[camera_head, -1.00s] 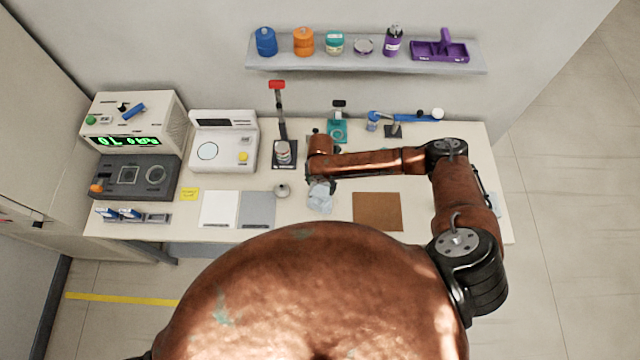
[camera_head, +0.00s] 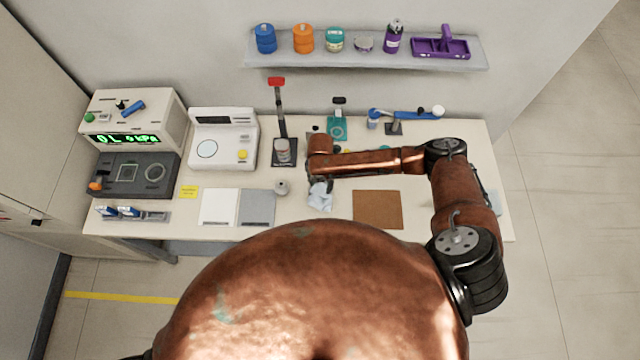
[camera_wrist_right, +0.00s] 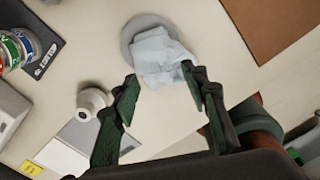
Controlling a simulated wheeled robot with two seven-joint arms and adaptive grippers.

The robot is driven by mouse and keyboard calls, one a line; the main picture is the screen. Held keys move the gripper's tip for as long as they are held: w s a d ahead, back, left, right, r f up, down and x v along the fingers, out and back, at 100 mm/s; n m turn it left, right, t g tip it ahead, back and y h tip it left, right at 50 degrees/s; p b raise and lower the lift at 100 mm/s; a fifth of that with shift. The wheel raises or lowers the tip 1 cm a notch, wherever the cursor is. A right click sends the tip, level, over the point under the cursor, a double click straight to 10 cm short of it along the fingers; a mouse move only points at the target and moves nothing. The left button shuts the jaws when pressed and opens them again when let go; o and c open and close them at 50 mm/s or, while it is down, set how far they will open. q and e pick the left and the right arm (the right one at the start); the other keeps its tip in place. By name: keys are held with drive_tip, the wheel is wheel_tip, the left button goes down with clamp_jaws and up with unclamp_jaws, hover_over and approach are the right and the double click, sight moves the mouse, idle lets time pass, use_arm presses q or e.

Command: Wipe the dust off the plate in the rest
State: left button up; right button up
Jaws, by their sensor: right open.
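A pale blue crumpled cloth (camera_head: 320,199) lies at the front middle of the bench. In the right wrist view the cloth (camera_wrist_right: 160,54) lies on a grey round disc (camera_wrist_right: 133,27), covering much of it. My right gripper (camera_wrist_right: 160,79) is open; its fingertips are at the near edge of the cloth, the right one overlapping it in the picture. In the head view my right gripper (camera_head: 320,182) is small and partly hidden by its arm. A dark grey unit (camera_head: 114,190) at the left has a square and a round inset; I cannot tell whether it is the plate's rest.
A small whitish knob-like piece (camera_head: 281,187) stands left of the cloth. White (camera_head: 219,206) and grey (camera_head: 257,208) pads lie further left, a brown mat (camera_head: 377,210) to the right. A red-topped lever press (camera_head: 280,125) stands behind. A shelf (camera_head: 360,61) of containers hangs above.

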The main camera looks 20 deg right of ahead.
clamp_jaws()
idle(1.0)
idle(0.4)
